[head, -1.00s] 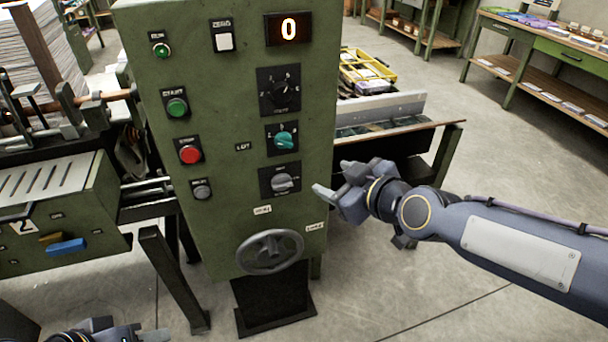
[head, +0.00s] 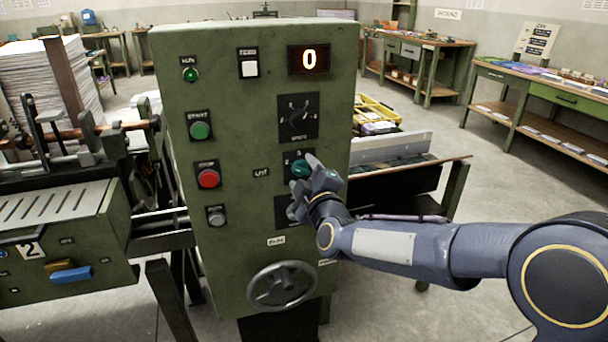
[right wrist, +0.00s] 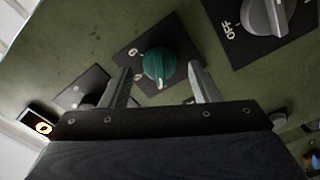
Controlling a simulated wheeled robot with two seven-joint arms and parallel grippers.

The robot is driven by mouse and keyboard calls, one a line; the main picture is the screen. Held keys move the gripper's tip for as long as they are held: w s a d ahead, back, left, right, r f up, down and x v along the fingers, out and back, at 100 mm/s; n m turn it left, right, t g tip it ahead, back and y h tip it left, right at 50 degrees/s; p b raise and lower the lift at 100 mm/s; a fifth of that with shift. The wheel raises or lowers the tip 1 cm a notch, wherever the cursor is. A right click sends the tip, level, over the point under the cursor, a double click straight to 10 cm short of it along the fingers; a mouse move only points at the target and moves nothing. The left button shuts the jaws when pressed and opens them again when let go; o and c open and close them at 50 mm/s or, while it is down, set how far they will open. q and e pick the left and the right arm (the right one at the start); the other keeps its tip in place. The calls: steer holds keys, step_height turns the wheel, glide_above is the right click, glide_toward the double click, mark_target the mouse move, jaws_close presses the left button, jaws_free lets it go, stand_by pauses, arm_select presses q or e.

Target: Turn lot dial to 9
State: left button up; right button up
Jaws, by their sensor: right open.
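The lot dial is a teal knob (head: 301,169) on a black plate, right of the "LOT" label (head: 261,172) on the green control panel. In the right wrist view the knob (right wrist: 158,62) shows a white pointer mark on its lower edge, and digits on the plate are partly hidden and hard to read. My right gripper (head: 304,176) is at the dial, its fingers open. In the right wrist view the two fingers (right wrist: 161,72) stand on either side of the knob, with gaps visible. My left gripper is out of view.
A grey selector knob (right wrist: 264,14) sits beside the lot dial, partly behind my gripper in the head view. A black dial (head: 298,117) is above it. The display (head: 308,59) reads 0. A handwheel (head: 281,286) is below; green and red buttons (head: 208,178) are left.

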steer(key=shift+w+a, duration=0.1)
steer(key=shift+w, duration=0.2)
steer(key=c, duration=1)
